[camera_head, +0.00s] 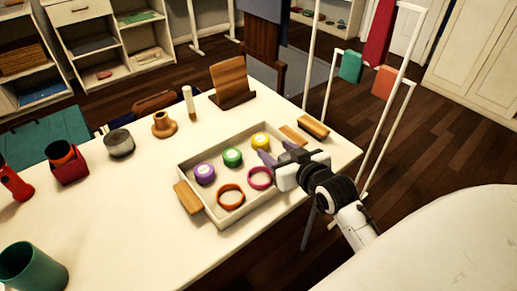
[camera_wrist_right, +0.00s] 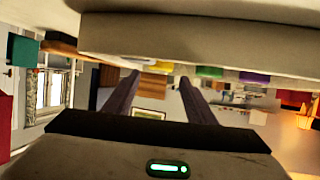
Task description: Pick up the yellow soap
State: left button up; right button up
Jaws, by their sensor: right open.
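The yellow soap (camera_head: 260,141) is a round puck with a pale top, lying in the far right part of the white tray (camera_head: 222,223). In the upside-down right wrist view, a yellow piece that looks like the soap (camera_wrist_right: 162,67) shows beyond the fingertips. My right gripper (camera_head: 275,153) is open, with its two dark fingers at the tray's right side, just nearer than the yellow soap. The fingers also show spread and empty in the wrist view (camera_wrist_right: 159,76). I cannot tell whether they touch anything. My left gripper is out of view.
A wooden stand (camera_head: 231,85) is behind. A white rack (camera_head: 397,105) stands right of the table.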

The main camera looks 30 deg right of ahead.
aim_at(262, 140)
jog(key=x, duration=0.4)
jog(key=shift+w+f, duration=0.25)
jog(key=shift+r+b+x, duration=0.2)
jog(key=shift+b+x, duration=0.05)
jog(key=shift+x, duration=1.2)
jog(key=shift+r+b+x, duration=0.2)
jog(key=shift+b+x, duration=0.05)
jog(key=shift+x, duration=1.2)
jog(key=shift+w, duration=0.15)
jog(key=c, duration=0.8)
